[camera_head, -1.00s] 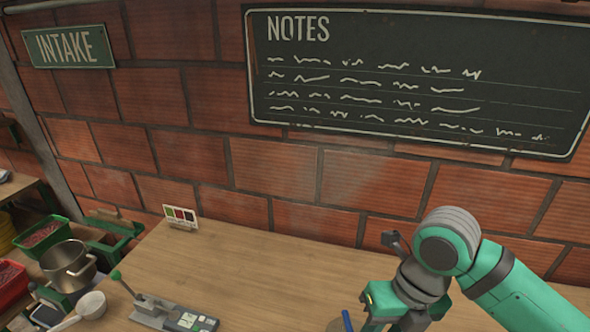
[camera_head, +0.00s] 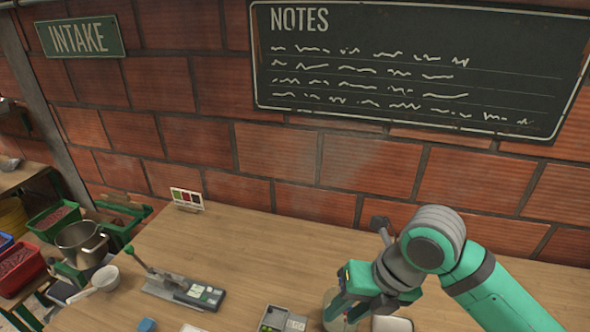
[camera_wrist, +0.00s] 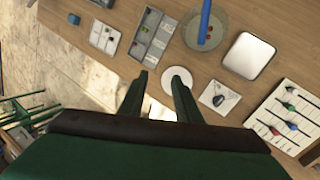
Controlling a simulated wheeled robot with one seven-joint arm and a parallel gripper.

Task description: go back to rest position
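My arm comes in from the right in the head view, and my green gripper (camera_head: 345,310) hangs low over the wooden table (camera_head: 255,235). In the wrist view the two dark green fingers of my gripper (camera_wrist: 159,80) stand apart with nothing between them. Past them I see the table edge, the pale floor and a white round disc (camera_wrist: 178,80) close to the right fingertip. No object is held.
A lever device (camera_head: 185,290) stands at the table's left. The wrist view shows a compartment tray (camera_wrist: 154,38), a glass dish (camera_wrist: 212,35) with a blue rod, a white tray (camera_wrist: 248,56) and a slider board (camera_wrist: 288,115). A pot (camera_head: 80,240) and bins stand farther left.

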